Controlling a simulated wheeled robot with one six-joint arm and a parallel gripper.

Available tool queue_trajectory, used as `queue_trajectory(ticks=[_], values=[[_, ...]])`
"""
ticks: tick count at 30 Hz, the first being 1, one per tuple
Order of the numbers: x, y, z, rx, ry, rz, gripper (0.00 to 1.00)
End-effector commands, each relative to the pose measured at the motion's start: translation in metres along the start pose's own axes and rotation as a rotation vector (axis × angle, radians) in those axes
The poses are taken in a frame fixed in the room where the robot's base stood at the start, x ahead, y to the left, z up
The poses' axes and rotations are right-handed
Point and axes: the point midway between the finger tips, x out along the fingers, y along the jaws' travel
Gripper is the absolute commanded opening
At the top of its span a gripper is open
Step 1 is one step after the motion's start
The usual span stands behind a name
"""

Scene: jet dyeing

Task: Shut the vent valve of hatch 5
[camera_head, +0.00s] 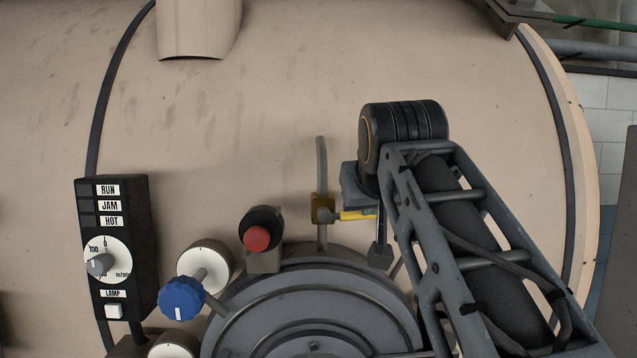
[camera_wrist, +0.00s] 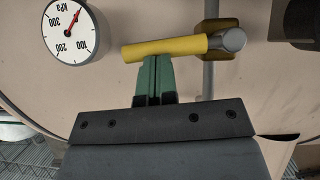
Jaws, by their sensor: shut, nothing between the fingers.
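The vent valve (camera_head: 323,208) is a brass body on a thin upright pipe above the round grey hatch (camera_head: 315,315). Its yellow lever (camera_head: 357,215) points right, crosswise to the pipe, and its right end is hidden behind my arm. In the wrist view the yellow lever (camera_wrist: 165,48) lies across the picture, with the brass valve body (camera_wrist: 217,40) at its right. My gripper (camera_wrist: 154,58) has its green fingers shut together and empty, with the tips at the lever's edge. I cannot tell whether they touch it. No hatch number is readable.
A pressure gauge (camera_wrist: 70,32) sits left of the lever. A red button (camera_head: 257,238), a blue knob (camera_head: 181,298) and a black control box (camera_head: 118,250) stand left of the valve. The tan vessel wall (camera_head: 230,120) is mostly bare above them.

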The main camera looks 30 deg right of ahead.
Motion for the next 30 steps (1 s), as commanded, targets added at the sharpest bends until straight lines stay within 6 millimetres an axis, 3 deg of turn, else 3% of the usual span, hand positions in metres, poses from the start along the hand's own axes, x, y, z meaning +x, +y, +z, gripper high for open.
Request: queue_trajectory(ticks=[22, 30], values=[[0.002, -0.002, 0.002, -0.007, -0.001, -0.004, 0.0], [-0.022, -0.002, -0.024, -0.008, 0.001, -0.007, 0.0]])
